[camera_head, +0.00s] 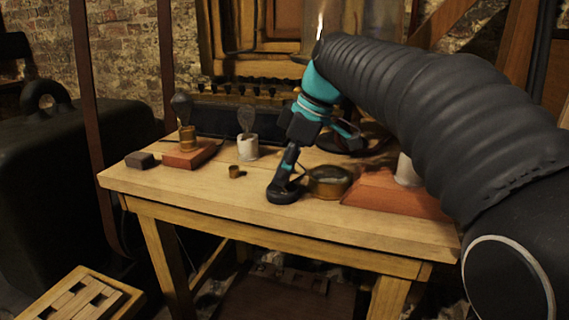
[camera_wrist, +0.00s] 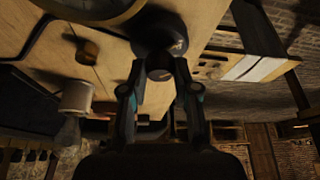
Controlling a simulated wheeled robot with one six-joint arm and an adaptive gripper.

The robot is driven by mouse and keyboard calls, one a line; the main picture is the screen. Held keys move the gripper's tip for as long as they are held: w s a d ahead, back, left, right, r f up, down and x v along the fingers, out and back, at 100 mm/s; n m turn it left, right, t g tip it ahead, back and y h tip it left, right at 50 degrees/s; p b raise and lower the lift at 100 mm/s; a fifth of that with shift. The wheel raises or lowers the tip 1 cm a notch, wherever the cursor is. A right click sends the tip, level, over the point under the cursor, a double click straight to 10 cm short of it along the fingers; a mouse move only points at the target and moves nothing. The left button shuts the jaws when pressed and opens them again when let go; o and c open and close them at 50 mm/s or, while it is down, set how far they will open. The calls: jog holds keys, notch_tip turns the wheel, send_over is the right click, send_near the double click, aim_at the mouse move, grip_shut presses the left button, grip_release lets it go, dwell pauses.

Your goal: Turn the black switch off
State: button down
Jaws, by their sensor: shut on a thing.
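The black switch (camera_head: 284,191) has a round dark base and stands at the front edge of the wooden table, left of a brass bowl. In the wrist view its base (camera_wrist: 158,35) is at the top centre, with a rounded black knob below it between my fingertips. My gripper (camera_head: 287,172) reaches down onto the switch from above. The wrist view shows my gripper (camera_wrist: 160,72) with its two fingers closed in on the knob from both sides. The fingers partly hide the knob, and I cannot tell the switch's position.
On the wooden table (camera_head: 200,190) the brass bowl (camera_head: 330,182) stands close right of the switch. A red-brown board (camera_head: 400,203) lies farther right. A small brass cup (camera_head: 235,171), a white cup (camera_head: 247,150) and a reddish block (camera_head: 190,157) are left. The front left tabletop is clear.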

jog(key=shift+n, duration=0.5)
jog(key=c, duration=0.9)
grip_release()
jog(key=shift+o, duration=0.2)
jog(key=v, duration=1.2)
jog(key=shift+w, duration=0.15)
